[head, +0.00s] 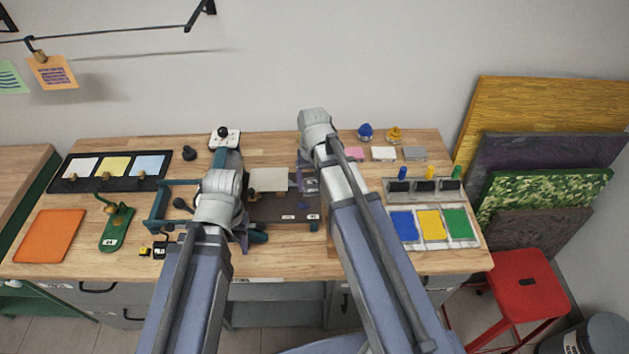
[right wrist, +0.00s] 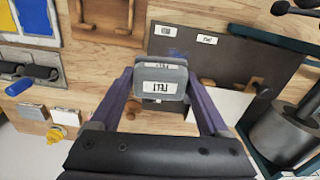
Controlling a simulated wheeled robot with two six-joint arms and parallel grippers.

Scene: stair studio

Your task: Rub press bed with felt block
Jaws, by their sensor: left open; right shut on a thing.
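The press bed (head: 275,212) is a dark flat board in the middle of the bench, also in the right wrist view (right wrist: 240,58). A blue smear (right wrist: 178,53) shows on it near its labelled edge, and in the head view (head: 304,206). My right gripper (head: 310,181) is shut on a grey labelled felt block (right wrist: 160,82), held at the bed's right side beside the smear. I cannot tell whether block and bed touch. My left gripper (head: 232,212) is open, left of the bed over the press; its fingers are mostly hidden behind its wrist.
A pale plate (head: 268,179) lies on the bed's far part. The teal press frame (head: 160,206) stands left. Pink (head: 354,153), white (head: 383,153) and grey (head: 414,153) blocks lie behind. An ink tray (head: 462,241) is right.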

